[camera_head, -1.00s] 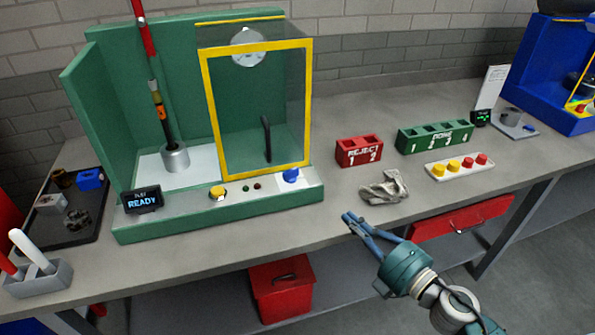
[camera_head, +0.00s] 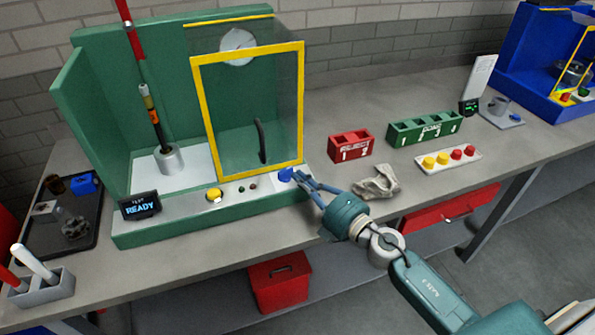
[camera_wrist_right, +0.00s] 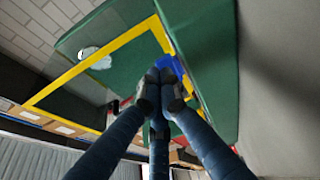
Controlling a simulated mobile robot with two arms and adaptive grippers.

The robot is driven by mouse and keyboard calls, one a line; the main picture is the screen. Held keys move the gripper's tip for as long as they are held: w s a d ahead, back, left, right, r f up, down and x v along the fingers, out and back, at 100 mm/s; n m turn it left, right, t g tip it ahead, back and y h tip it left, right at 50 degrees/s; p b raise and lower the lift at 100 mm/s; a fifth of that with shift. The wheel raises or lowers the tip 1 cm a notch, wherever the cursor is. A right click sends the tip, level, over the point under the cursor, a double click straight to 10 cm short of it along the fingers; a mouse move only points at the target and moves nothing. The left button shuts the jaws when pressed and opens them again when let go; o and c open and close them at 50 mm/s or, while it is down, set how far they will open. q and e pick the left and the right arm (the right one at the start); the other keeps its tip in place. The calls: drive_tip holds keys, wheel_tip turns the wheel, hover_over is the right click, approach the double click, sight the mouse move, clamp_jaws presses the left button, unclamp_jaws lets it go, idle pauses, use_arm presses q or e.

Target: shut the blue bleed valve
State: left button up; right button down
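The blue bleed valve (camera_head: 286,174) is a small blue knob at the right end of the green test stand's front ledge (camera_head: 262,192). My right gripper (camera_head: 299,177) comes in from the right, with its fingertips right beside the valve. In the right wrist view the dark fingertips (camera_wrist_right: 159,90) are drawn together, and the blue valve (camera_wrist_right: 170,67) shows just beyond them, partly hidden. I cannot tell whether they touch it. My left gripper is not in view.
A yellow-framed clear guard (camera_head: 250,110) stands behind the ledge. A yellow button (camera_head: 214,194) and a READY display (camera_head: 140,204) sit further left. A crumpled grey cloth (camera_head: 377,183), a red reject rack (camera_head: 350,147) and a green rack (camera_head: 424,131) lie to the right.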

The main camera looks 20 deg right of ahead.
drive_tip(key=shift+x, duration=0.8)
drive_tip(key=shift+w+d+f+n+g+y+b, duration=0.15)
drive_tip(key=shift+n+g+y+b, duration=0.2)
drive_tip(key=shift+y+b, duration=0.3)
